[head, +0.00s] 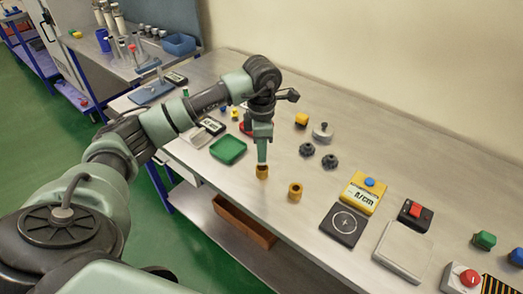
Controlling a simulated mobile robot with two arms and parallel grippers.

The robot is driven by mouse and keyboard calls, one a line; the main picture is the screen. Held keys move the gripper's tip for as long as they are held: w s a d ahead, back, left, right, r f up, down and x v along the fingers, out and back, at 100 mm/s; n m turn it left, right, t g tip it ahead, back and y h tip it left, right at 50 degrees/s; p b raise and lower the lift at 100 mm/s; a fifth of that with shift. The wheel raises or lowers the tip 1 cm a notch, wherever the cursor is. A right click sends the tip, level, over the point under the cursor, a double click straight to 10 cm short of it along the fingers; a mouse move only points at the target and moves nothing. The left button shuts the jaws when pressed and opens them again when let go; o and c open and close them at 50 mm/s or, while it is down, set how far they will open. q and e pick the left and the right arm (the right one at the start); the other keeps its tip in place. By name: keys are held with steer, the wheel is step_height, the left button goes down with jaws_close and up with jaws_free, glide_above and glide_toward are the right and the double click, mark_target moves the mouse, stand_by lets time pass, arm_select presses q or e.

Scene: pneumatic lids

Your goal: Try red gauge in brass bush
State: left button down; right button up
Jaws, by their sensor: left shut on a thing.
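My left gripper (262,158) points straight down over the bench, shut. The fingers hide what they hold; I take it for the red gauge, though no red shows at the tips. A small brass bush (262,173) is directly below the fingertips, touching or nearly so; I cannot tell whether anything is inside it. A second brass piece (295,190) with a ring-like top stands to the right, apart from the gripper. My right gripper is out of view.
A green tray (228,150) lies left of the gripper, and a red object (246,128) is partly hidden behind it. Dark knobbed parts (330,161), a yellow display unit (363,193) and a dark pad (343,225) are to the right. The bench front is clear.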

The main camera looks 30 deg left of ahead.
arm_select(q)
steer(key=shift+r+p, duration=1.05)
steer(key=shift+r, duration=0.9)
